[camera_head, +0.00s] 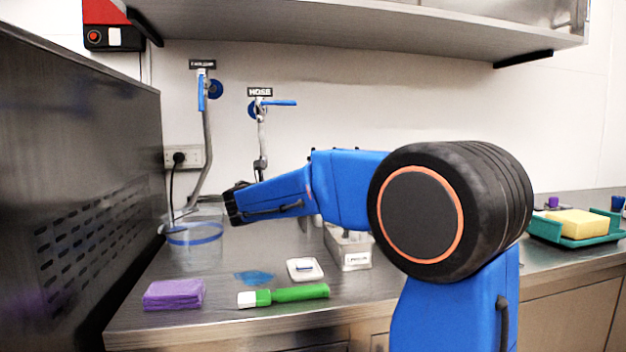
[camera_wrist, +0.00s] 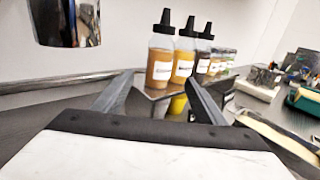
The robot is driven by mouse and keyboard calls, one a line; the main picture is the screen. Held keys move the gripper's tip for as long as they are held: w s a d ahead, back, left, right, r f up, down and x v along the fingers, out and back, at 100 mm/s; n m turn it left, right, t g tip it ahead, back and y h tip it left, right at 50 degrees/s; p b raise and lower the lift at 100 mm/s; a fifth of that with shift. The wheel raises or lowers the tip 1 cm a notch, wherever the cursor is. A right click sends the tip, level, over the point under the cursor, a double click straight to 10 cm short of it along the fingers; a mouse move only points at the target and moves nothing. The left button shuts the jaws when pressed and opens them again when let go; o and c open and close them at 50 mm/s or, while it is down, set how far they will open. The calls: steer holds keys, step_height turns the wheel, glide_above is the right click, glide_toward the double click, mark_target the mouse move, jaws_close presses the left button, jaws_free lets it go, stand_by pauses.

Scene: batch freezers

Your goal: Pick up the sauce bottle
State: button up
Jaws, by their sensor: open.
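Several sauce bottles with dark pointed nozzles stand in a row in the wrist view. The nearest is a tan-brown bottle (camera_wrist: 160,62) with a white label. Beside it to the right is an amber bottle (camera_wrist: 184,62), then a darker bottle (camera_wrist: 203,62) partly overlapped. My gripper (camera_wrist: 160,79) is open, with its two dark fingers spread apart at the lower middle of that view. The bottles are upright beyond the fingertips, and nothing is held. I cannot tell which bottle is meant. The bottles are not visible in the head view, where my blue arm covers part of the counter.
In the wrist view a shiny metal cylinder (camera_wrist: 68,22) is at upper left. In the head view a clear container (camera_head: 193,255), purple cloth (camera_head: 174,294), green-handled tool (camera_head: 299,293) and metal pan (camera_head: 354,260) sit on the counter. A teal tray (camera_head: 545,231) holds a yellow sponge (camera_head: 577,223).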

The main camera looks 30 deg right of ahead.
steer(key=shift+x, duration=4.6)
steer(key=c, duration=1.1)
